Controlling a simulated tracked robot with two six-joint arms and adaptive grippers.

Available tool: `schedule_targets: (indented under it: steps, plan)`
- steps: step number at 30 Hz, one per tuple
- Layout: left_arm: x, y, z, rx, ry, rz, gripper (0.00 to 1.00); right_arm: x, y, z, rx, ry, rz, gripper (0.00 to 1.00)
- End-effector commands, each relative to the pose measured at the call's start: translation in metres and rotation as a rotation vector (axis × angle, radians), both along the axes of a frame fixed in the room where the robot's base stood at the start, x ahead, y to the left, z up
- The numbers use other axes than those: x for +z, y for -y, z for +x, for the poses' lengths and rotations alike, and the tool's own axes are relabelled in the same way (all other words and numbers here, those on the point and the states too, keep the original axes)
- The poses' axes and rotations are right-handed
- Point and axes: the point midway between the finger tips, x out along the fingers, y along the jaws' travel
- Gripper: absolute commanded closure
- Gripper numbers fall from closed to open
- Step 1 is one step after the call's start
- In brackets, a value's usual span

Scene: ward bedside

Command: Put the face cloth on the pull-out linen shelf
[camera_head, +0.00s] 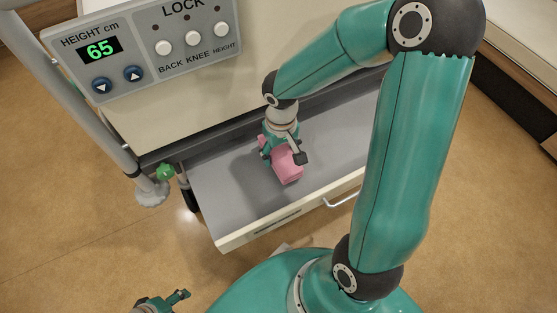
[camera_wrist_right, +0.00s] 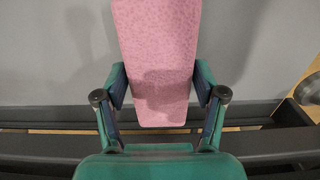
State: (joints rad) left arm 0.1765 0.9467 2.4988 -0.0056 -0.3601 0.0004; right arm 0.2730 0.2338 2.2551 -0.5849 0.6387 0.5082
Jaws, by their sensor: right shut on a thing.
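The face cloth (camera_head: 287,166) is a pink folded bundle over the grey floor of the pull-out linen shelf (camera_head: 225,190). My right gripper (camera_head: 283,150) reaches down over the shelf and is shut on the cloth. In the right wrist view the cloth (camera_wrist_right: 157,60) lies between the two fingers (camera_wrist_right: 160,95), with the grey shelf surface behind it. I cannot tell whether the cloth touches the shelf. My left gripper (camera_head: 178,298) is at the bottom edge of the head view, away from the shelf; its finger state is unclear.
A control panel (camera_head: 150,45) showing 65 stands at the upper left on the bed. A grey post (camera_head: 90,110) with a green knob (camera_head: 165,172) is left of the shelf. The shelf front has a handle (camera_head: 341,199). Shelf floor left of the cloth is bare.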

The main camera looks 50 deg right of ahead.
Motion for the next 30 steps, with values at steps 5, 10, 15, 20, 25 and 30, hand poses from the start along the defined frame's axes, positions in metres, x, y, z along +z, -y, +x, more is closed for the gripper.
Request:
schedule_targets:
  steps: [5,10,15,20,25,30]
  plan:
    - [-0.012,0.000,0.000,0.000,0.000,0.000,0.40,-0.029,0.000,0.000,0.000,-0.002,0.000,0.62]
    - [-0.011,0.000,0.000,0.000,0.000,0.000,0.40,-0.030,0.000,0.000,0.000,0.000,0.000,0.62]
    - [-0.013,0.000,0.000,0.000,0.000,0.000,0.40,-0.032,0.000,0.000,0.000,0.000,0.000,0.62]
    - [-0.014,0.000,0.000,0.000,0.000,0.000,0.40,-0.032,0.000,0.000,0.000,0.000,0.000,0.15]
    - [-0.014,0.000,0.000,0.000,0.000,0.000,0.40,-0.032,0.000,0.000,0.001,0.000,0.000,0.05]
    - [-0.014,0.000,0.000,0.000,0.000,0.000,0.40,-0.032,0.000,0.000,0.001,-0.001,0.000,0.05]
